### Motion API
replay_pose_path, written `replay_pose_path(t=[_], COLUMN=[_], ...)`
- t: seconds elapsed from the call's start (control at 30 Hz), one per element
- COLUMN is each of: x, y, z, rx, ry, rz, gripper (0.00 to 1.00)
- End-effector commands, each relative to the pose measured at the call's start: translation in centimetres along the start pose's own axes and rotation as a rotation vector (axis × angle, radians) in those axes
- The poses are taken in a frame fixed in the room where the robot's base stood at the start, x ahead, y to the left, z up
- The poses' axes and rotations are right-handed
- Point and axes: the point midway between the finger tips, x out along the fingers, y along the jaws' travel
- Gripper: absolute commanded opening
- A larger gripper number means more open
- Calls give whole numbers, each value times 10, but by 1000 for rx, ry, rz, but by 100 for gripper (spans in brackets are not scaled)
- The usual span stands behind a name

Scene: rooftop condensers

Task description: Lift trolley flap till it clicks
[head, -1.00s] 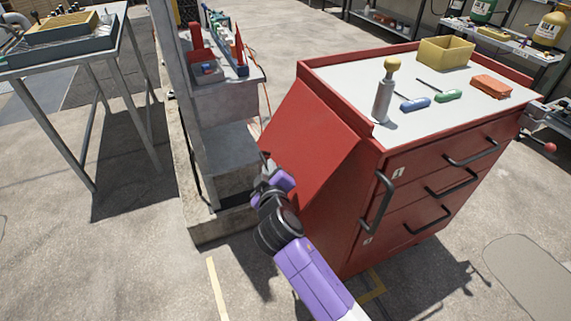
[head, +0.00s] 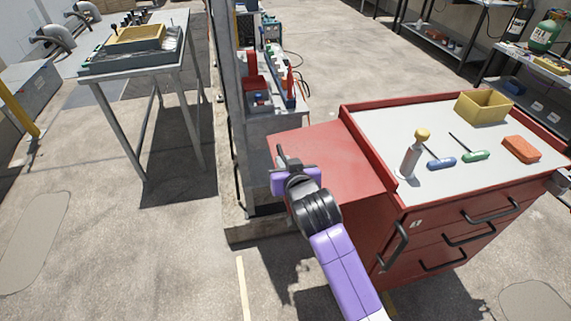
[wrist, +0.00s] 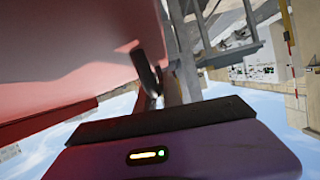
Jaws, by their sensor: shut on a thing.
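The red tool trolley (head: 440,225) stands at the right in the head view. Its red side flap (head: 335,160) sticks out to the left of the grey top and looks about level with it. My gripper (head: 283,158) is at the flap's outer left edge and is shut on it. In the wrist view the flap (wrist: 70,50) fills the upper left, and a dark finger (wrist: 147,72) lies against its edge. The flap's support below is hidden.
On the trolley top are a grey bottle with a yellow knob (head: 411,160), two screwdrivers, a yellow bin (head: 483,107) and an orange block (head: 521,149). A grey post (head: 230,110) and shelf stand close beyond the flap's left edge. Open floor lies in front.

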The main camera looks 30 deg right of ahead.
Motion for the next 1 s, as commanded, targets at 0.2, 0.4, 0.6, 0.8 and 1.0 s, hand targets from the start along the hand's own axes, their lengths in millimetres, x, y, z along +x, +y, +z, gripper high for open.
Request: replay_pose_path(t=[0.2, 0.4, 0.6, 0.8, 1.0], x=[-7, -8, -8, -8, -8], y=[-2, -1, -1, -1, 0], z=[-17, -19, -19, -19, -20], rx=[-6, -7, -7, -7, -7], ry=[0, -1, -1, -2, -1], rz=[-4, -3, -3, -3, 0], gripper=[0, 0, 0, 19, 33])
